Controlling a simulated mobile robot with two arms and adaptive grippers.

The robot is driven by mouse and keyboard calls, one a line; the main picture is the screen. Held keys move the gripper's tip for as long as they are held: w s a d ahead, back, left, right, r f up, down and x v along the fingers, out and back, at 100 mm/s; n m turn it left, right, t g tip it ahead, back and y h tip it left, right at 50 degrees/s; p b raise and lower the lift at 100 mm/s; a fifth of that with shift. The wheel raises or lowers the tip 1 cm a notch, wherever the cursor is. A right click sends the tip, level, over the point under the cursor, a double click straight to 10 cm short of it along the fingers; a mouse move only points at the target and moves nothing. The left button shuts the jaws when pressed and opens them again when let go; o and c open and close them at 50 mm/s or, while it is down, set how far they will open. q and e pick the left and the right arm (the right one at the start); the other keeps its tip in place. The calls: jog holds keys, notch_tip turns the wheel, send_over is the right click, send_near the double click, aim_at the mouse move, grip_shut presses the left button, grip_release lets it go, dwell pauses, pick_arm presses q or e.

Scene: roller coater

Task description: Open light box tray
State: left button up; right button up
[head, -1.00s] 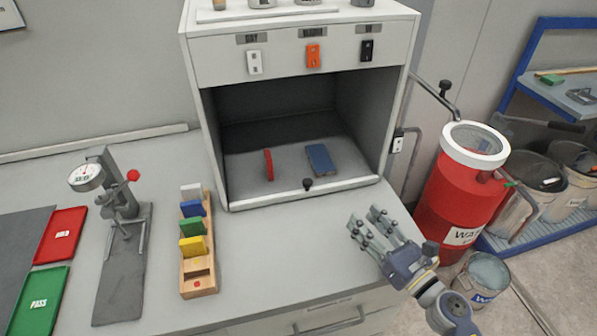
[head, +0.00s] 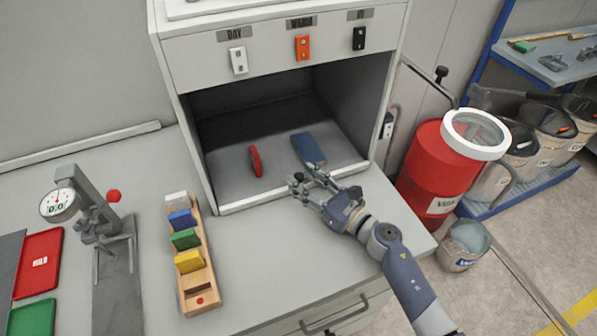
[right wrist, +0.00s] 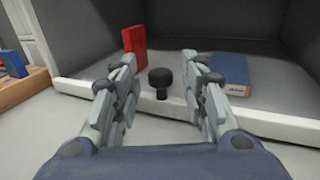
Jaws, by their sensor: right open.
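The light box (head: 282,45) is a grey cabinet with an open front. Its tray (head: 230,172) lies inside, its pale front lip (head: 245,202) along the cabinet's front. A red block (head: 256,161) and a blue block (head: 308,149) rest on the tray. The tray's black knob (right wrist: 160,78) stands at the lip in the right wrist view, between and ahead of my right fingers; in the head view the gripper largely hides it. My right gripper (head: 307,182) is open, just in front of the lip. I cannot tell whether it touches the knob. My left gripper is not seen.
A wooden rack (head: 203,270) with coloured plates and a dial gauge stand (head: 105,225) stand left of the box. Red (head: 38,262) and green (head: 30,318) trays lie at far left. A red waste drum (head: 432,175) stands at right. The counter before the box is clear.

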jog(key=shift+x, duration=0.9)
jog(key=shift+w+a, duration=0.2)
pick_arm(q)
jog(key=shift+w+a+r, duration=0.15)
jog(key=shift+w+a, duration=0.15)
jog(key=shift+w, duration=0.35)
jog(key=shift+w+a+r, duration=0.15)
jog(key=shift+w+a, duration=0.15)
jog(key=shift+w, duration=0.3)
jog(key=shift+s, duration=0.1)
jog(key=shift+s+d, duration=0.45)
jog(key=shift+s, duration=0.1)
pick_arm(e)
grip_shut()
